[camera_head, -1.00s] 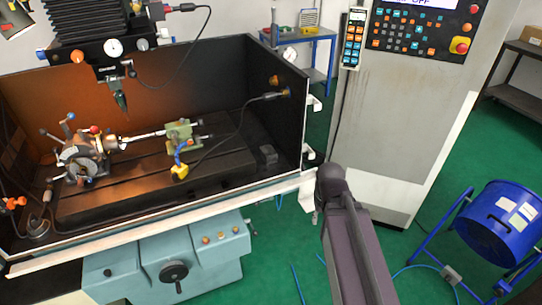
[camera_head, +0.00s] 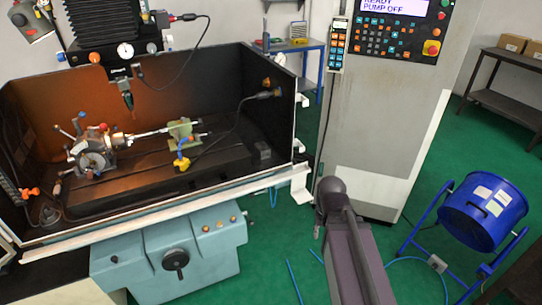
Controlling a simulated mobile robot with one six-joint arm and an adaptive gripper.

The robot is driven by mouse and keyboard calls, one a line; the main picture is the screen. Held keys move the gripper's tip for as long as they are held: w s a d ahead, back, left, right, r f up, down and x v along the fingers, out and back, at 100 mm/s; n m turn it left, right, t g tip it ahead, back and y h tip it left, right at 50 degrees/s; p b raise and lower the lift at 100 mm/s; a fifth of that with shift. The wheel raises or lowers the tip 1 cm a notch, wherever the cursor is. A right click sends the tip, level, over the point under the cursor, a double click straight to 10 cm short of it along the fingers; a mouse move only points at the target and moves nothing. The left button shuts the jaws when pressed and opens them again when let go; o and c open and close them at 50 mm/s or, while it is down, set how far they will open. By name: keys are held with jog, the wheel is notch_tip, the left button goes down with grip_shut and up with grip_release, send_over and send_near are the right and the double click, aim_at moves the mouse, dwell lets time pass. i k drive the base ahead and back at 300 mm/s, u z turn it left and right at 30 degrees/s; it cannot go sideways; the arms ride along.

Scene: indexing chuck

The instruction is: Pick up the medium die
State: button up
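I cannot pick out a medium die in the head view; nothing there is clearly a die. The indexing chuck (camera_head: 92,158), a round metal unit with levers and coloured knobs, sits at the left of the machine bed (camera_head: 140,185). A shaft runs right from it to a green tailstock (camera_head: 181,132). A small dark grey block (camera_head: 262,150) stands near the bed's right end; I cannot tell what it is. My arm shows at the lower middle, outside the machine enclosure. My gripper is not visible.
The enclosure (camera_head: 282,115) has its front open, with a white front rail (camera_head: 180,205). A control cabinet (camera_head: 375,140) stands right of it. A blue drum fan (camera_head: 483,212) and a dark shelf with boxes (camera_head: 515,65) are at the right. Green floor is open between; hoses lie on it.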

aim_at(262, 150)
jog(key=u, duration=0.25)
jog(key=i, duration=0.4)
jog(key=z, duration=1.65)
